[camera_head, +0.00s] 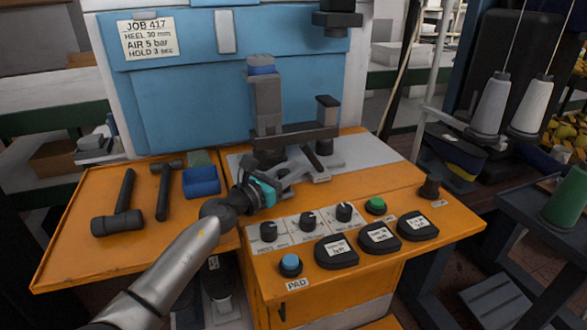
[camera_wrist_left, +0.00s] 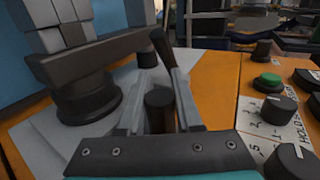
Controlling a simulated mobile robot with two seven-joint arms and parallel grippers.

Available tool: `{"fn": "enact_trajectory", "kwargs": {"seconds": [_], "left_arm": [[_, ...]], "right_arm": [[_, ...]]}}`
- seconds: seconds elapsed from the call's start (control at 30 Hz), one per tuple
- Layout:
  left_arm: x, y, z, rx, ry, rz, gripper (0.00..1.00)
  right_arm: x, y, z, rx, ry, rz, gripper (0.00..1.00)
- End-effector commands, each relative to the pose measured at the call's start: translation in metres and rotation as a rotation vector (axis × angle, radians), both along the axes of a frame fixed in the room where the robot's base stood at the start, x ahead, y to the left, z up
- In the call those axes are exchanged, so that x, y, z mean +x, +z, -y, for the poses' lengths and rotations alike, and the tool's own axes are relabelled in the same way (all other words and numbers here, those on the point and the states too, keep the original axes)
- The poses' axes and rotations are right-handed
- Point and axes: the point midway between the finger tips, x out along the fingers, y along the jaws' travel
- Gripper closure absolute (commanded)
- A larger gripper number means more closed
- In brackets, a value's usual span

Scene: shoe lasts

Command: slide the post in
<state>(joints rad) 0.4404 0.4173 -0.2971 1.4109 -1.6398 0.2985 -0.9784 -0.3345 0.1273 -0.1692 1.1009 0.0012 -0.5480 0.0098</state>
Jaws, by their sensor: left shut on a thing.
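My left gripper (camera_head: 303,172) reaches over the orange bench to the front of the grey base plate (camera_head: 368,152). In the left wrist view its two grey fingers (camera_wrist_left: 160,80) stand either side of a short dark cylinder (camera_wrist_left: 160,108) and are shut on it. Behind the gripper stands a grey upright (camera_head: 267,105) with a dark crossbar (camera_head: 297,135). A dark upright post (camera_head: 326,118) stands at the crossbar's right end. My right gripper is not in view.
Two dark hammers (camera_head: 118,205) (camera_head: 163,190) and a blue block (camera_head: 201,181) lie left of the arm. Dark knobs (camera_head: 308,221), a green button (camera_head: 376,205), a blue button (camera_head: 290,264) and dark pads (camera_head: 379,238) crowd the front. A blue panel (camera_head: 180,90) closes the back.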

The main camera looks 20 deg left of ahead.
Motion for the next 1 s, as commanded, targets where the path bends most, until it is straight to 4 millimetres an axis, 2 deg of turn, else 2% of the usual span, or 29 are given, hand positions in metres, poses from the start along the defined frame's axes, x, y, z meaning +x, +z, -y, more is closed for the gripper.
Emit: {"fn": "enact_trajectory", "kwargs": {"seconds": [0.03, 0.1, 1.0], "left_arm": [[-0.0001, -0.0002, -0.0003, 0.000, 0.001, 0.000, 0.94], [0.0000, -0.0002, -0.0004, 0.000, 0.001, 0.000, 1.00], [0.0000, -0.0004, -0.0007, 0.001, 0.001, 0.000, 1.00]], "right_arm": [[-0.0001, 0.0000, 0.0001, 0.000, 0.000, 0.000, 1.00], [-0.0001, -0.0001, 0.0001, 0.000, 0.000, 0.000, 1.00], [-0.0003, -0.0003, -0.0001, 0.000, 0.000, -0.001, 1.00]]}}
